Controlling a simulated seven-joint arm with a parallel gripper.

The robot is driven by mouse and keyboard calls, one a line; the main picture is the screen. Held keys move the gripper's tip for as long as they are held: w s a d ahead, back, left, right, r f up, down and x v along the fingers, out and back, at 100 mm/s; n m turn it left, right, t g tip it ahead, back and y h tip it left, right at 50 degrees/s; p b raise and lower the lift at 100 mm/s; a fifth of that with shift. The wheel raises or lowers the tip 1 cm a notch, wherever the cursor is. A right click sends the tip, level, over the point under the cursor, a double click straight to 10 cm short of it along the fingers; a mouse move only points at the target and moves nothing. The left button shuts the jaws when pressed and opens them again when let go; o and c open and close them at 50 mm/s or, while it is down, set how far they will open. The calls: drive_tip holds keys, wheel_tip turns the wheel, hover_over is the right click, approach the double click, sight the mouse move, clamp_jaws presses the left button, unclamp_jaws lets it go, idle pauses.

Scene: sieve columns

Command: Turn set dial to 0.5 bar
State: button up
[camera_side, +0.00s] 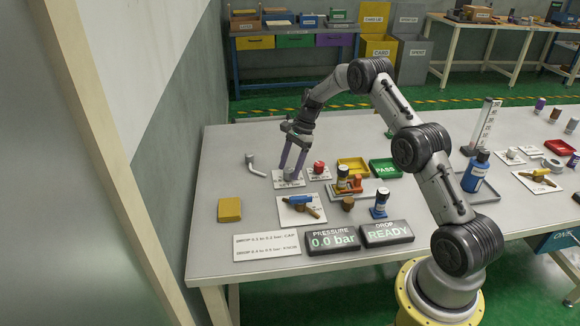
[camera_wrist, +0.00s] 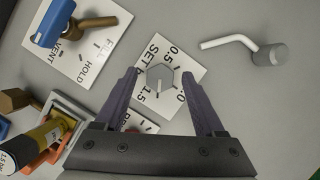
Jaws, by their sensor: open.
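The set dial is a grey hexagonal knob (camera_wrist: 160,79) on a white plate (camera_wrist: 177,47) printed with SET, 0, 0.5 and 1.5. A pale line on the knob's face runs toward the lower side in the wrist view; which mark it meets is unclear. My gripper (camera_wrist: 159,72) is open, with one purple finger on each side of the knob; contact cannot be told. In the side view my gripper (camera_side: 293,166) points down over the dial (camera_side: 290,175). The pressure display (camera_side: 333,238) reads 0.0 bar.
A red knob (camera_side: 319,167) stands close to the right of the dial. A blue-handled vent/hold valve (camera_side: 300,201) is in front. A bent grey tube (camera_side: 254,167) lies left. A DROP READY display (camera_side: 387,233) and a yellow block (camera_side: 229,209) sit nearer the front edge.

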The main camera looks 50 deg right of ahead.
clamp_jaws()
idle(0.3)
drive_tip(key=shift+n, duration=0.3)
drive_tip(key=n+g, duration=0.1)
drive_tip(key=n, duration=0.1)
drive_tip(key=n+g, duration=0.1)
drive_tip(key=n, duration=0.2)
drive_tip(key=shift+w+n, duration=0.2)
drive_tip(key=shift+n, duration=0.1)
drive_tip(key=n+g, duration=0.1)
drive_tip(key=n, duration=0.2)
drive_tip(key=n+g+h, duration=0.1)
drive_tip(key=n, duration=0.2)
drive_tip(key=shift+w, duration=0.15)
drive_tip(key=n+h, duration=0.1)
drive_tip(key=n, duration=0.1)
drive_tip(key=n+g, duration=0.1)
drive_tip(key=n, duration=0.1)
drive_tip(key=n+h, duration=0.1)
drive_tip(key=n, duration=0.1)
drive_tip(key=shift+a+r+n+g+h, duration=0.1)
drive_tip(key=shift+a+n+g+h, duration=0.2)
drive_tip(key=shift+g, duration=0.1)
drive_tip(key=n+h, duration=0.1)
drive_tip(key=n, duration=0.4)
drive_tip(key=shift+h, duration=0.4)
